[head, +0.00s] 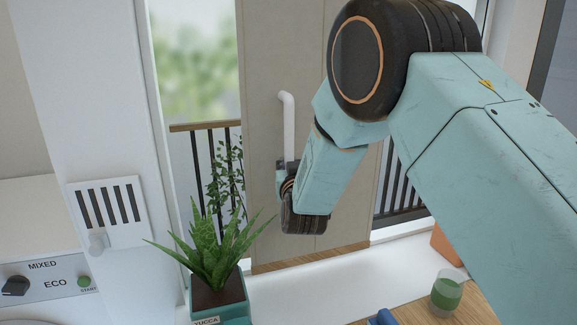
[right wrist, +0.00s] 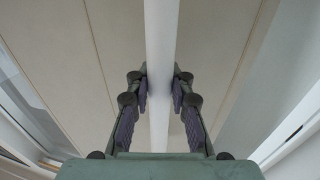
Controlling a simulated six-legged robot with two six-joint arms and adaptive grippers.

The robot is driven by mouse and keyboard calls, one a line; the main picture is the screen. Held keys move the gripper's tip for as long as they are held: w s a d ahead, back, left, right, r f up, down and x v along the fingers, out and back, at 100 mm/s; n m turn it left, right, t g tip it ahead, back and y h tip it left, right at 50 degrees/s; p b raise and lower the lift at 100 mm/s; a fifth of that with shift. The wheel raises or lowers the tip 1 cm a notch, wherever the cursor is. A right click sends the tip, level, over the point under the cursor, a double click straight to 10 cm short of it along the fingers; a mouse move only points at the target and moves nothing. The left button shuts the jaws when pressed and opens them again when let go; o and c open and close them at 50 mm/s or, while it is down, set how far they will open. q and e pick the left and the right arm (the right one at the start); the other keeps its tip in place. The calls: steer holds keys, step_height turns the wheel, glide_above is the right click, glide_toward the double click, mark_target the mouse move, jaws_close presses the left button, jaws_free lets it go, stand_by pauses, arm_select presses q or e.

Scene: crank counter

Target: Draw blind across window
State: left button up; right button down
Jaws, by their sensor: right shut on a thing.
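The blind (head: 262,80) is a beige panel that hangs in the middle of the window (head: 195,60), with clear glass to its left and a strip of view to its right. A white upright handle bar (head: 289,125) with a bent top is fixed on the blind. My right gripper (head: 284,172) is at the lower part of this bar, partly hidden by my own wrist. In the right wrist view, the fingers (right wrist: 160,85) are shut on the bar (right wrist: 161,35) from both sides, with the beige panel (right wrist: 120,35) behind. My left gripper is in neither view.
A potted yucca (head: 218,255) stands on the white sill (head: 300,285), left of and below the gripper. A green-banded glass (head: 446,293) and an orange pot (head: 446,244) stand at the lower right. A slotted white plate (head: 110,212) with a knob is on the left frame.

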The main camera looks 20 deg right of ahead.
steer(key=c, duration=1.7)
jaws_free()
steer(key=shift+s+a+f, duration=0.1)
steer(key=shift+a+f, duration=0.05)
steer(key=shift+f, duration=0.2)
steer(key=o, duration=0.5)
steer(key=shift+s+a+r, duration=0.2)
steer(key=shift+s+r, duration=0.05)
steer(key=shift+r, duration=0.15)
steer(key=shift+w+d, duration=0.15)
steer(key=shift+w, duration=0.1)
steer(key=v, duration=0.7)
steer(key=shift+s+f, duration=0.1)
steer(key=shift+s, duration=0.1)
steer(key=shift+s, duration=0.15)
